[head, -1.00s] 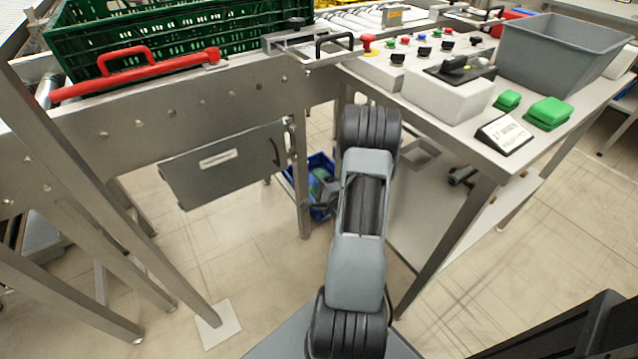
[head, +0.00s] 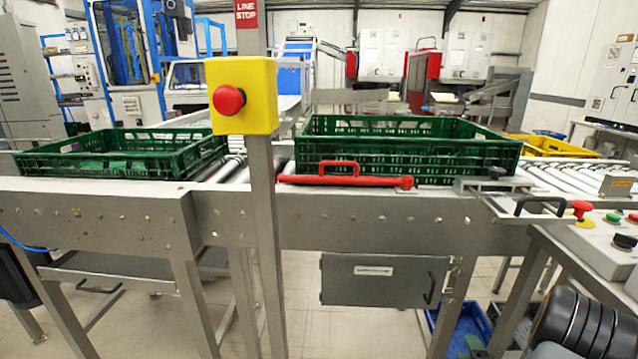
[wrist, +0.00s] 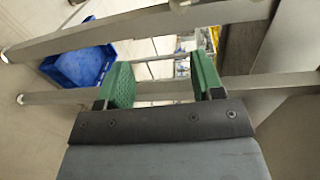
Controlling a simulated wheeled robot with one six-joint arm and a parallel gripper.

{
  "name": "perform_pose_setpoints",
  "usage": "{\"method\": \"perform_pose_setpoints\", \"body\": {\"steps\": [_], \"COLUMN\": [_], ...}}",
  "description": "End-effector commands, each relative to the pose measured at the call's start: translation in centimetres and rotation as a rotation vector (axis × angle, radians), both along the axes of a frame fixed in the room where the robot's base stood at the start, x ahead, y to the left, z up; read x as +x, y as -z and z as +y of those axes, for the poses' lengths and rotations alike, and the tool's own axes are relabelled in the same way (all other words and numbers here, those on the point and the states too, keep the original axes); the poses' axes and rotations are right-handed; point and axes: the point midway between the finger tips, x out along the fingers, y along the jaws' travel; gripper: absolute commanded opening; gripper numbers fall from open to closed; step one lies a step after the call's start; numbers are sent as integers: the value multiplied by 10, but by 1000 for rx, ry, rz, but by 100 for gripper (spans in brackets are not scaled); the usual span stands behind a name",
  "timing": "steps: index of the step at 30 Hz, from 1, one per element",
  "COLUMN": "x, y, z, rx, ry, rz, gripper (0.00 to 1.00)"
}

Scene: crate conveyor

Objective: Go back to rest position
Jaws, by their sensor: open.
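My gripper (wrist: 165,84) shows in the wrist view with its two green-padded fingers wide apart. It is open and nothing is between the fingers. Metal table legs and a rail pass behind the fingers.
A blue crate (wrist: 82,66) stands on the floor left of the fingers; it also shows under the conveyor in the head view (head: 474,322). Green crates (head: 400,154) (head: 190,160) sit on the conveyor. A yellow stop box (head: 250,85) stands on a post in front.

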Motion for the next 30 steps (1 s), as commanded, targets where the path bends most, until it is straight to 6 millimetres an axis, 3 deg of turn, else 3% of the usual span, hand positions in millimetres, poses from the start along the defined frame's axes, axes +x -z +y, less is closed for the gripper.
{"method": "perform_pose_setpoints", "body": {"steps": [4,6,8,11,14,17,20,24,30], "x": [-19,-34,-44,-59,-71,-80,-89,-101,-116], "y": [55,69,67,47,8,-48,-117,-213,-333], "z": [-8,-14,-16,-10,3,27,64,122,193], "rx": [-205,-313,-401,-531,-638,-726,-795,-885,-1022], "ry": [6,-17,-63,-178,-331,-513,-723,-988,-1181], "rz": [367,564,721,952,1144,1287,1367,1374,1245], "gripper": [61,61,61,61,61,61,61,61,61]}}
